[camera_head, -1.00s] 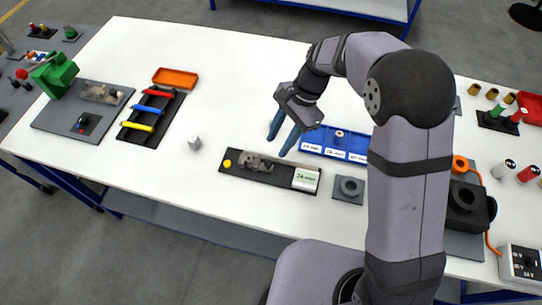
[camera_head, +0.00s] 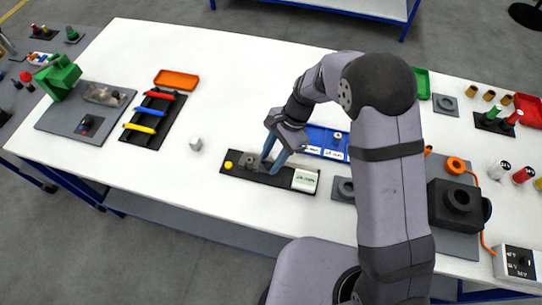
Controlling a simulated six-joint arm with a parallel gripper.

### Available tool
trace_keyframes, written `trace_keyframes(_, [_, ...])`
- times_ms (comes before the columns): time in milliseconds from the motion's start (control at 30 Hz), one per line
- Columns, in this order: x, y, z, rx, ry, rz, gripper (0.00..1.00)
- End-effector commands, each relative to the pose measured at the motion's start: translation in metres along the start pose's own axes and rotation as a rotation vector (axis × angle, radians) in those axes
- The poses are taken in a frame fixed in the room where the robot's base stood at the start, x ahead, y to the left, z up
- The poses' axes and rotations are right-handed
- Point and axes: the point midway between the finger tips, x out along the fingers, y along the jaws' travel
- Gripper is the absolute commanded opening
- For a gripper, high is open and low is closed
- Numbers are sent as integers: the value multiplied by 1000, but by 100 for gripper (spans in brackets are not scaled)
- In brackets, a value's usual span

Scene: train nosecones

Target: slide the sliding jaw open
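A dark fixture plate (camera_head: 229,171) lies near the front middle of the white table. It carries a grey vise-like block (camera_head: 250,161), a yellow round spot at its left end and a pale green label (camera_head: 305,180) at its right end. Which part of the block is the sliding jaw is too small to tell. My gripper (camera_head: 268,166) points down at the plate, just right of the visible grey block. Its two blue fingers look apart, with nothing clearly between them. They hide the right part of the block, and I cannot tell if they touch it.
A blue labelled tray (camera_head: 318,139) stands just behind the fixture. A small light block (camera_head: 195,144) sits left of it, and a grey square piece with a ring (camera_head: 343,188) sits right. A black rack (camera_head: 150,120) with coloured bars is further left. The table's front edge is close.

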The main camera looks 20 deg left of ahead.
Motion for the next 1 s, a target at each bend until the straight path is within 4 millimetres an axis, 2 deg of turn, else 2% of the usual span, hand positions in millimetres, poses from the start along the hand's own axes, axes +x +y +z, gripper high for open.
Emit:
trace_keyframes(333, [4, 0, 0, -1, 0, 0, 36])
trace_keyframes(367, [4, 0, 0, -1, 0, 0, 32])
trace_keyframes(500, [4, 0, 0, -1, 0, 0, 0])
trace_keyframes(667, [4, 1, -1, 0, 0, 0, 0])
trace_keyframes(900, [-5, 20, -19, 2, 0, -1, 0])
trace_keyframes(1000, [-5, 22, -20, -1, 0, 0, 0])
